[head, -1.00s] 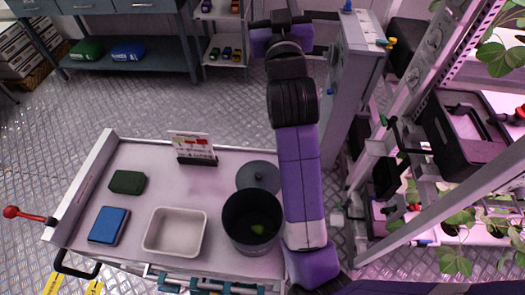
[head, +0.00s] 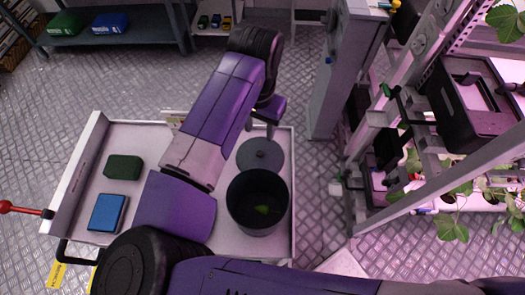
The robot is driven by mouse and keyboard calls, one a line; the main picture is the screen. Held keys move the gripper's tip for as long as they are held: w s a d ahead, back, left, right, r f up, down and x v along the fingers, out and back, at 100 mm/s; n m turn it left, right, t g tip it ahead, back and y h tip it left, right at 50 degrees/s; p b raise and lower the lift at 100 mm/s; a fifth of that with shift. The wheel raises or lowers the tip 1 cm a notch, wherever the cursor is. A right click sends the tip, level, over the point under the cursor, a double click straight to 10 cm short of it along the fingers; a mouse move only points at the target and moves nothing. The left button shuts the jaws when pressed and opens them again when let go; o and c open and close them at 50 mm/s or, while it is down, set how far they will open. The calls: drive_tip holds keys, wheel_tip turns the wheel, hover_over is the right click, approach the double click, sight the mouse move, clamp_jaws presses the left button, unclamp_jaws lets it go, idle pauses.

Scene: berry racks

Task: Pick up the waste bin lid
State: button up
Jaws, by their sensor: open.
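The waste bin lid (head: 262,157) is a dark grey disc with a small knob, lying on the cart top just behind the bin. The waste bin (head: 236,224) is a dark round pot, open at the top, with something green inside. My gripper (head: 262,130) is at the lid's far edge in the picture, seemingly above it, pointing down. Its jaws are open and hold nothing. The arm hides part of the gripper, and I cannot tell its exact height over the lid.
The cart (head: 284,238) also carries a green block (head: 123,167) and a blue block (head: 108,212). My arm covers the cart's middle. A grey cabinet (head: 338,85) and plant racks (head: 400,140) stand to the right. Bare floor lies behind the cart.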

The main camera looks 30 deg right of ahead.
sight(260, 153)
drive_tip(key=shift+s+a+g, duration=0.3)
drive_tip(key=shift+s+a, duration=0.1)
drive_tip(key=shift+s, duration=0.05)
drive_tip(key=shift+s+a+f+y, duration=0.1)
drive_tip(key=shift+s+f+y, duration=0.05)
drive_tip(key=shift+y, duration=0.15)
drive_tip(key=shift+s+f+p, duration=0.15)
drive_tip(key=shift+f+p, duration=0.2)
drive_tip(key=shift+f, duration=1.55)
drive_tip(key=shift+s+f+p, duration=0.1)
drive_tip(key=shift+f+p, duration=0.2)
drive_tip(key=shift+f, duration=1.55)
clamp_jaws()
